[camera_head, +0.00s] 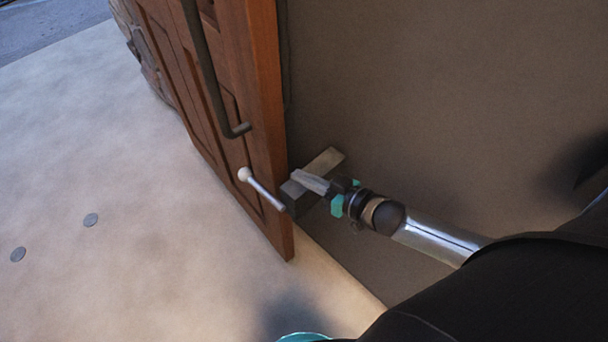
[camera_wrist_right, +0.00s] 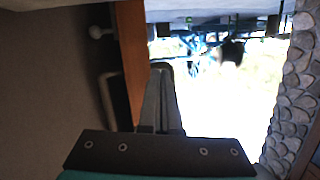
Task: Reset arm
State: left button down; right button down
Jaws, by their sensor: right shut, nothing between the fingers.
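My right gripper (camera_head: 300,177) reaches in from the lower right in the head view. Its fingers are together with nothing between them, and they point left at the edge of a wooden door (camera_head: 262,110). My left gripper does not show.
The door stands open and carries a dark bar handle (camera_head: 203,60) and a rod with a pale round knob (camera_head: 244,174). A stone wall (camera_wrist_right: 300,80) borders the bright opening in the wrist view.

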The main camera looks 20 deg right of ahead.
dwell(0.5)
jog(key=s+d+f+m+g+h+b, duration=0.1)
jog(key=s+d+f+g+h, duration=0.1)
jog(key=s+f, duration=0.5)
jog(key=s+d+f+g+h+b, duration=0.2)
jog(key=f, duration=0.9)
jog(key=s+d+f+m+g+h+b, duration=0.1)
jog(key=s+d+f+g+h, duration=0.1)
jog(key=s+f, duration=0.5)
jog(key=s+a+f+g+b, duration=0.1)
jog(key=s+a+f+g, duration=0.1)
jog(key=s+f, duration=0.5)
jog(key=s+a+f+g+h+b, duration=0.1)
jog(key=s+a+f+g, duration=0.2)
jog(key=s+f, duration=0.4)
jog(key=s+g, duration=0.1)
jog(key=s, duration=0.5)
jog(key=shift+s+n+g, duration=0.3)
jog(key=shift+n, duration=0.1)
jog(key=shift+w+a, duration=0.1)
jog(key=shift+w, duration=0.05)
